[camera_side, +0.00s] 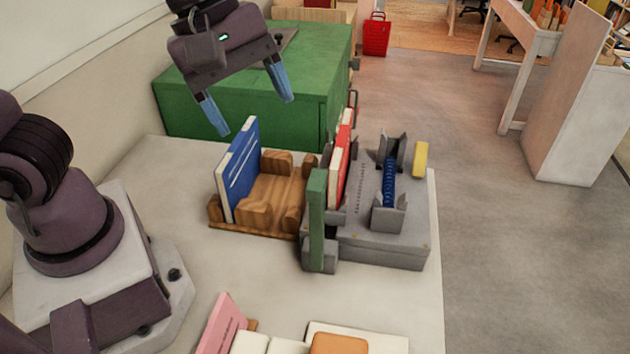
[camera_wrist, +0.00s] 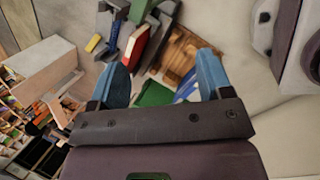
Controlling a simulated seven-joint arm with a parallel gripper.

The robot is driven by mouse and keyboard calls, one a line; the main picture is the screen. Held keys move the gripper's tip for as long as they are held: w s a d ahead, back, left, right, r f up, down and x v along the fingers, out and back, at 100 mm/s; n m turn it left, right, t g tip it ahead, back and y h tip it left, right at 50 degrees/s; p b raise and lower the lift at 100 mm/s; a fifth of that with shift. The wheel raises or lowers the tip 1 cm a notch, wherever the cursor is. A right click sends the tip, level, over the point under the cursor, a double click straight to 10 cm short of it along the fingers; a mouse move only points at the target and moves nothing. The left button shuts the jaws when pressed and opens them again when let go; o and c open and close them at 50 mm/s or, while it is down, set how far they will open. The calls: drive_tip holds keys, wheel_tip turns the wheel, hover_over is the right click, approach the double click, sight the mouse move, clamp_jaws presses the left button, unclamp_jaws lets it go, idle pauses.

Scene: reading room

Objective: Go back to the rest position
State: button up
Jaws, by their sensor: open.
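My gripper (camera_side: 248,110) is open and empty, with blue fingers. It is raised above the work table, in front of the green cabinet. Its fingers also show in the wrist view (camera_wrist: 163,78). Below it, a blue book (camera_side: 240,170) stands upright in a wooden rack (camera_side: 275,200). A red book (camera_side: 341,160) stands upright at the grey machine (camera_side: 385,245), beside a green upright piece (camera_side: 316,210). In the wrist view, the red book (camera_wrist: 138,45) shows between the fingers, and the blue book (camera_wrist: 187,86) is partly hidden by the right finger.
A green cabinet (camera_side: 240,105) stands behind the table (camera_side: 180,190). A yellow block (camera_side: 420,158) is at the machine's far right. A pink book (camera_side: 220,325) and an orange item (camera_side: 338,343) are at the front. The table between my base and the rack is clear.

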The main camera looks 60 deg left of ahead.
drive_tip(key=s+a+r+m+t+y, duration=0.1)
drive_tip(key=a+m, duration=0.3)
drive_tip(key=m, duration=0.4)
drive_tip(key=s+a+r+m+t+y, duration=0.1)
drive_tip(key=s+a+r+m, duration=0.1)
drive_tip(key=m, duration=0.6)
drive_tip(key=shift+s+a+t+y, duration=0.4)
drive_tip(key=shift+s+a, duration=0.5)
drive_tip(key=shift+a, duration=0.35)
